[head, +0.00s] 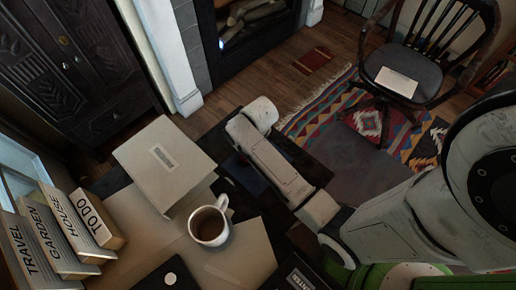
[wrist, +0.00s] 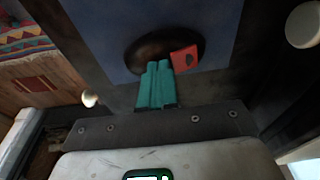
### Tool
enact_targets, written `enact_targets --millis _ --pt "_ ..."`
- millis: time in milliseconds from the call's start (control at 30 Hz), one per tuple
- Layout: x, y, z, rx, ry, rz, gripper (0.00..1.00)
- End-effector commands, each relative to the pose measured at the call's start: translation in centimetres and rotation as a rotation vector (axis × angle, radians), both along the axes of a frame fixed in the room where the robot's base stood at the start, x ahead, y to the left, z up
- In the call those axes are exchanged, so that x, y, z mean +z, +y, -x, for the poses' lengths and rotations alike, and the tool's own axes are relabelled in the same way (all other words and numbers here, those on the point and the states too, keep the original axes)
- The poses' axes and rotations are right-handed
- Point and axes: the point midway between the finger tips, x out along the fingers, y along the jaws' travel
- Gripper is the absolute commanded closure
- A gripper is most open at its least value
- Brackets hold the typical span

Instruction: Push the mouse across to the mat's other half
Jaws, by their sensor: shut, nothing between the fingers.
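The mouse (wrist: 140,53) is a dark oval on the blue mat (wrist: 105,60) in the wrist view. My gripper (wrist: 159,66) is shut, its teal fingers side by side and empty. The fingertips overlap the mouse's near edge in the picture; I cannot tell whether they touch it. A small red piece (wrist: 185,58) with a dark mark lies at the mouse's right end, just right of the fingertips. In the head view a strip of the dark blue mat (head: 246,178) shows beside my arm. The mouse and my fingers are hidden there.
A white mug (head: 209,222) of brown drink stands near the mat. A dark labelled object (head: 296,274) lies at the front. A chair (head: 405,75) stands beyond.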

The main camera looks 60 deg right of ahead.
Motion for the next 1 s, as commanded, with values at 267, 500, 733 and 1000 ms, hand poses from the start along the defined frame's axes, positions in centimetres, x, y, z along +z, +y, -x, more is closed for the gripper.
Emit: enact_targets --millis 267,500,733,1000 --pt "-0.9 0.1 0.0 0.001 0.000 -0.002 1.00" --pt "-1.0 0.3 0.4 0.002 0.003 -0.006 1.00" --pt "-0.7 1.6 4.5 0.001 0.012 -0.011 1.00" --pt "-1.0 2.5 7.9 0.001 0.012 -0.010 1.00"
